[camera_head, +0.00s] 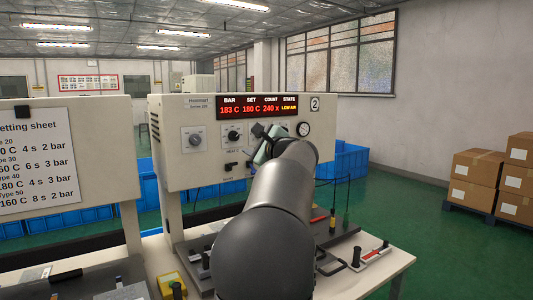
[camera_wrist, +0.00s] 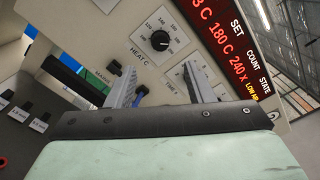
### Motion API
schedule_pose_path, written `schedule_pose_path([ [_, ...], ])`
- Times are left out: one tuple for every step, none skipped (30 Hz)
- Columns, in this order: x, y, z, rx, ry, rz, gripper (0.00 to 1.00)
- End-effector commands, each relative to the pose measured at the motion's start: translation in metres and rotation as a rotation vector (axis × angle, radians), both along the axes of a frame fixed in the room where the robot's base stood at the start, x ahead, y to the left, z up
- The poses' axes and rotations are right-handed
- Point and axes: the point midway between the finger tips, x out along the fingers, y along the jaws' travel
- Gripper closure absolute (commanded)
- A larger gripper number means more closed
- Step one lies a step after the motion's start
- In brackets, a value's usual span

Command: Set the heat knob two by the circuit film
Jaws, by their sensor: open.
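The panel marked 2 (camera_head: 174,118) carries the dark HEAT C knob (camera_head: 233,136), whose numbered dial shows close up in the wrist view (camera_wrist: 159,40). The red-lit display (camera_head: 258,107) reads BAR 183 C, SET 180 C, COUNT 240 x and LOW AIR. My gripper (camera_head: 264,141) is close to the panel, right of and slightly below the knob. In the wrist view my gripper (camera_wrist: 160,72) is open and empty, with the knob beyond its fingertips and not between them. I cannot make out a circuit film. My arm hides part of the panel and bench.
A setting sheet (camera_head: 40,160) with its left edge cut off lists types with heat, seconds and bar. A pressure gauge (camera_head: 303,129) is at right. Tools lie on the bench.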

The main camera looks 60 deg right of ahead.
Motion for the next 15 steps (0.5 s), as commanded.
schedule_pose_path([
  [-0.013, 0.005, -0.001, -0.001, -0.002, -0.004, 0.52],
  [-0.019, 0.008, -0.001, -0.002, -0.001, -0.004, 0.52],
  [-0.026, 0.011, -0.001, -0.001, -0.001, -0.003, 0.52],
  [-0.032, 0.014, -0.001, -0.002, -0.001, -0.003, 0.52],
  [-0.036, 0.016, -0.001, -0.001, -0.001, -0.003, 0.52],
  [-0.042, 0.019, -0.001, 0.000, -0.001, -0.002, 0.52],
  [-0.046, 0.021, 0.000, -0.001, -0.001, -0.002, 0.52],
  [-0.049, 0.022, -0.001, -0.001, 0.000, -0.001, 0.52],
  [-0.053, 0.024, -0.001, 0.000, 0.000, -0.002, 0.52],
  [-0.056, 0.025, 0.000, 0.000, 0.000, -0.002, 0.52],
  [-0.058, 0.026, 0.000, 0.000, 0.000, -0.001, 0.52],
  [-0.060, 0.027, 0.000, 0.000, 0.000, -0.001, 0.52],
  [-0.061, 0.028, 0.000, 0.000, 0.000, 0.000, 0.52],
  [-0.062, 0.028, 0.000, 0.000, 0.000, 0.000, 0.52],
  [-0.062, 0.028, 0.000, 0.000, 0.000, 0.000, 0.52],
])
